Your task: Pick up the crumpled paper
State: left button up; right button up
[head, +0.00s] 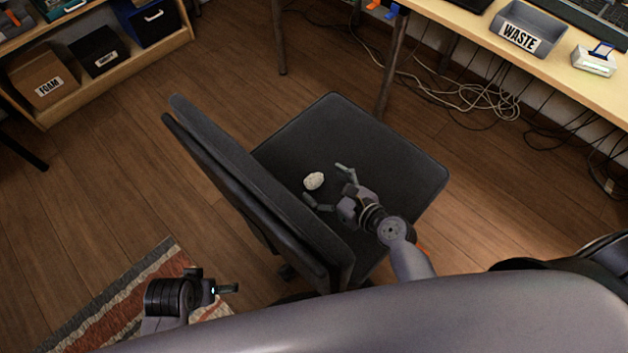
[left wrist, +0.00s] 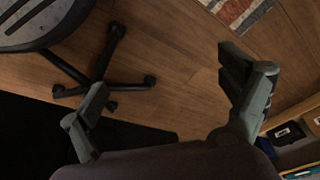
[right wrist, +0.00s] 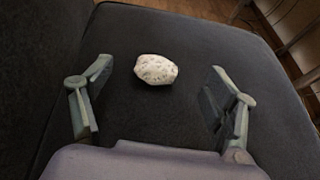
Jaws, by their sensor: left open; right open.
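The crumpled paper (head: 314,181) is a small whitish ball on the seat of the dark office chair (head: 390,140), near the backrest. My right gripper (head: 327,186) is open over the seat, with its fingers pointing towards the paper. In the right wrist view the paper (right wrist: 156,69) lies just beyond and between the two spread fingertips, left of centre, and nothing touches it. My left gripper (head: 232,288) is at the lower left, beside the chair. In the left wrist view its fingers (left wrist: 165,95) are wide apart and empty, above the floor.
The chair backrest (head: 255,190) rises left of the paper. A desk with a grey WASTE bin (head: 528,30) stands at the upper right, with loose cables (head: 465,95) below. A shelf with a FOAM box (head: 45,78) is at the upper left. A striped rug (head: 110,305) lies lower left.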

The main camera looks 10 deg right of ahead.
aim_at(311, 175)
jog(key=x, duration=0.1)
jog(key=b+x, duration=0.1)
jog(key=x, duration=0.3)
jog(key=shift+w+a+r, duration=0.2)
jog(key=shift+w+a, duration=0.15)
jog(key=shift+w, duration=0.1)
pick_arm(q)
jog(key=v, duration=0.2)
jog(key=w+v, duration=0.1)
jog(key=v, duration=0.2)
jog(key=shift+r, duration=0.2)
pick_arm(e)
jog(key=c, duration=0.9)
